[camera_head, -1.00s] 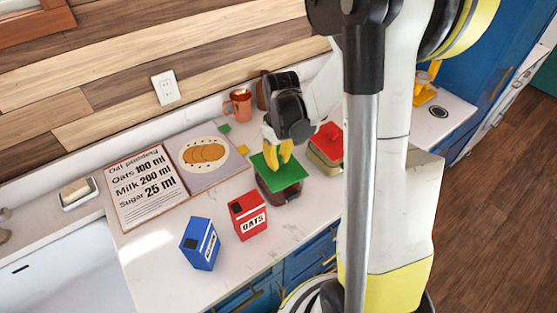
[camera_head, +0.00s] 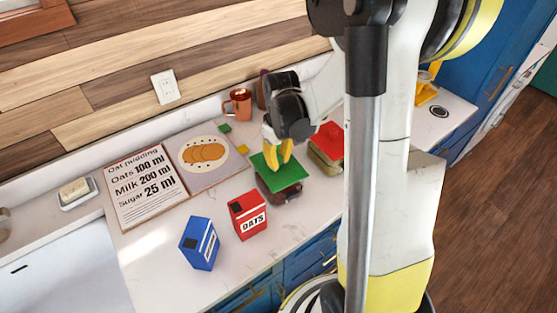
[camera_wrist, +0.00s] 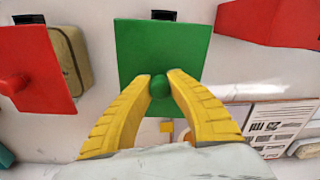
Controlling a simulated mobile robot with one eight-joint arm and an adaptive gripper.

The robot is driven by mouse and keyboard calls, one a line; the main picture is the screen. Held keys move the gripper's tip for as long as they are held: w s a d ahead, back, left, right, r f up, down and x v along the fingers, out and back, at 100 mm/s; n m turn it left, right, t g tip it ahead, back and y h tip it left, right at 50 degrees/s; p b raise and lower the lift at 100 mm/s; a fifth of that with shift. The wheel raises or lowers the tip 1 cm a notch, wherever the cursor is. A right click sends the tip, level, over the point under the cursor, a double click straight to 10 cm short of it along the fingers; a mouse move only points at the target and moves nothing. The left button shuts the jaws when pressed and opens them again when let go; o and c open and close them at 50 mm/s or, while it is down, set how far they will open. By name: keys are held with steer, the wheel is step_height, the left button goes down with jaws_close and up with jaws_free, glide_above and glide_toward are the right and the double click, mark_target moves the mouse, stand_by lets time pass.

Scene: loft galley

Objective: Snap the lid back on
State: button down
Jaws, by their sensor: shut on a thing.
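My gripper (camera_head: 280,155) is shut on the knob of the green square lid (camera_head: 276,172). The wrist view shows the yellow fingers on either side of the green knob, with the lid (camera_wrist: 160,45) spread flat beyond them. A container with dark red contents (camera_head: 284,194) stands on the counter right under the lid, mostly covered by it. I cannot tell whether the lid touches its rim, or whether it is lined up with it.
A tan container with a red lid (camera_head: 330,136) stands close by on the right. The red oats box (camera_head: 247,215) and a blue box (camera_head: 199,244) stand in front to the left. A recipe book (camera_head: 146,187) lies open behind; a copper mug (camera_head: 238,103) stands at the back.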

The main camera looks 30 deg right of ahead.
stand_by(0.3)
steer(key=c, duration=0.8)
jaws_free()
steer(key=shift+r+p, duration=2.35)
steer(key=shift+r, duration=1.2)
steer(key=shift+f, duration=0.1)
jaws_close()
